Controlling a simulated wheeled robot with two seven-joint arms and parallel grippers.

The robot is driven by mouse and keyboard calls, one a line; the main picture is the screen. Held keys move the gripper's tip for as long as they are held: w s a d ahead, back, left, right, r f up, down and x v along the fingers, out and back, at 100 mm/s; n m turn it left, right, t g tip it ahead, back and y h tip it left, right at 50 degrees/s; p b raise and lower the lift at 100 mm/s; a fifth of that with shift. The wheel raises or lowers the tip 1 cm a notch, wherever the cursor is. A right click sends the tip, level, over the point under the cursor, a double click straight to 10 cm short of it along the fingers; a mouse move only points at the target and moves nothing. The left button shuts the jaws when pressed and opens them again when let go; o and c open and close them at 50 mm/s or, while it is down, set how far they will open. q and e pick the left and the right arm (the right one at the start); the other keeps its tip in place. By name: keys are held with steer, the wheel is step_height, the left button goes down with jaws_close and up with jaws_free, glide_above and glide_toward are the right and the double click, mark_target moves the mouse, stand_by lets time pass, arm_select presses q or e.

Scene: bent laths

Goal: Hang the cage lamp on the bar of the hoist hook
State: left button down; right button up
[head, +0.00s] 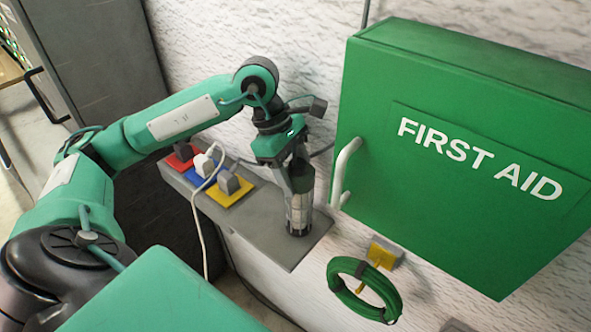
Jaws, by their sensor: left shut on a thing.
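The cage lamp (298,212) is a small upright cylinder with a pale caged body and a dark upper part. It is at the right part of the grey ledge; its lower end is at the ledge surface, and I cannot tell whether it touches. My left gripper (297,178) comes down from above and is shut on the lamp's upper part, which the fingers partly hide. I cannot make out the hoist hook or its bar in the head view. My right gripper is not in view.
The grey ledge (262,238) carries red, blue and yellow sockets with plugs (228,183) and a white cord. A green first aid cabinet (460,140) with a pale handle stands close right of the lamp. A green hose coil (338,285) hangs on a yellow wall hook (384,252).

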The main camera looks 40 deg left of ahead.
arm_select(q)
steer(key=c, duration=0.6)
jaws_free()
steer(key=shift+o, duration=0.2)
steer(key=shift+r, duration=0.2)
steer(key=b+v, duration=0.2)
steer(key=v, duration=0.9)
steer(key=shift+a+r, duration=0.15)
steer(key=shift+r, duration=0.2)
